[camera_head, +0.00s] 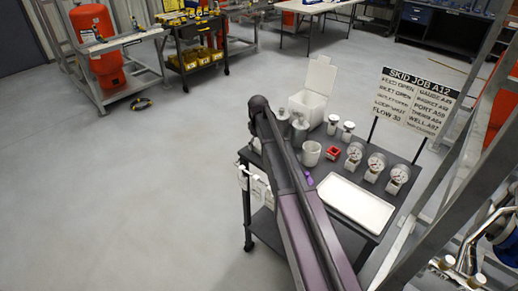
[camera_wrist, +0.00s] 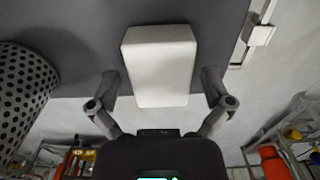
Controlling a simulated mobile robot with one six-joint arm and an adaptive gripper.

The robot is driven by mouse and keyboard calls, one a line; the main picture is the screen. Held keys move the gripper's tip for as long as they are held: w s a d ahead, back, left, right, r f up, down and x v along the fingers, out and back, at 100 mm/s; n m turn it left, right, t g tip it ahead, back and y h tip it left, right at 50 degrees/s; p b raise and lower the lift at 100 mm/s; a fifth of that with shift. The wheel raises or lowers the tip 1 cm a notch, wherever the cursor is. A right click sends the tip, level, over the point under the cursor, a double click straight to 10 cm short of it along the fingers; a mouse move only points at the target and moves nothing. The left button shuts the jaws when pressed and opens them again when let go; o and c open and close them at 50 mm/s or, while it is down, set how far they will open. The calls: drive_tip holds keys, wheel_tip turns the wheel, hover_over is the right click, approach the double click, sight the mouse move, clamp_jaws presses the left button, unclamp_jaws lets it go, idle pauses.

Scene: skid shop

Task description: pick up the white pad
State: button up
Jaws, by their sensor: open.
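The white pad (camera_wrist: 161,66) is a plain white block with rounded edges, seen in the wrist view against the dark grey cart top. My gripper (camera_wrist: 161,84) is open, with one finger on each side of the pad and a visible gap on both sides. I cannot tell from this view how far the fingertips are above or below the pad. In the head view my arm covers part of the cart, and I cannot make out the pad or my fingertips there.
A perforated cylinder (camera_wrist: 22,95) stands left of my gripper in the wrist view. The cart (camera_head: 330,152) carries a white bin (camera_head: 314,82), a grey cup (camera_head: 311,153), a red block (camera_head: 333,153), several gauges (camera_head: 376,163) and a white tray (camera_head: 352,205).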

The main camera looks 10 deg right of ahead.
idle(0.5)
drive_tip(key=c, duration=0.9)
drive_tip(key=shift+o, duration=0.2)
drive_tip(key=shift+r, duration=0.15)
wheel_tip(320, 180, up, 3)
drive_tip(key=p, duration=0.3)
drive_tip(key=s+a+r+p, duration=0.1)
drive_tip(key=s+p, duration=0.1)
drive_tip(key=s, duration=1.4)
drive_tip(key=shift+r, duration=0.35)
drive_tip(key=shift+a, duration=0.1)
